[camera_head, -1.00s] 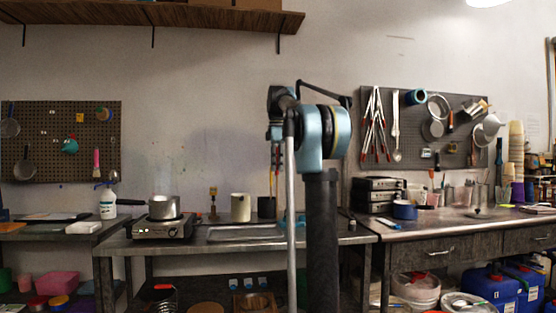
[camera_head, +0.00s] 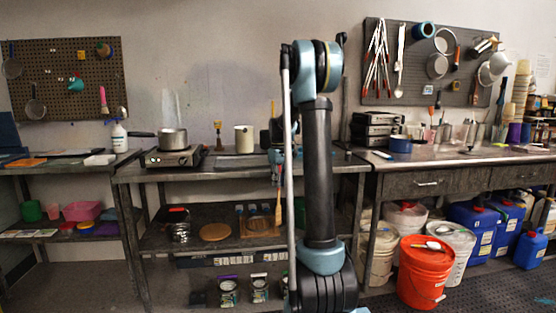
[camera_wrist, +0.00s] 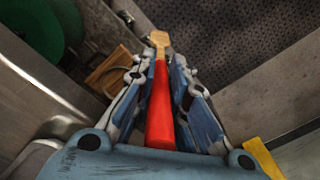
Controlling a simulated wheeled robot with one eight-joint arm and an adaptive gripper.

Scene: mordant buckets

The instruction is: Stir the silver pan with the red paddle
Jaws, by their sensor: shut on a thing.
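The silver pan (camera_head: 173,139) is upright on a hot plate (camera_head: 173,158), on the metal bench at left centre in the head view. Its dark handle points left. My gripper (camera_wrist: 160,68) is shut on the red paddle (camera_wrist: 159,108), seen in the wrist view. The paddle's red handle lies between the fingers, and its wooden end sticks out past the fingertips. In the head view, the wooden end (camera_head: 279,210) hangs down in front of the bench, right of the pan and apart from it. My arm partly hides the gripper there. The pan's inside is not visible.
Under the bench are a round wooden board (camera_head: 215,232) and several cans. An orange bucket (camera_head: 421,272) stands on the floor at right.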

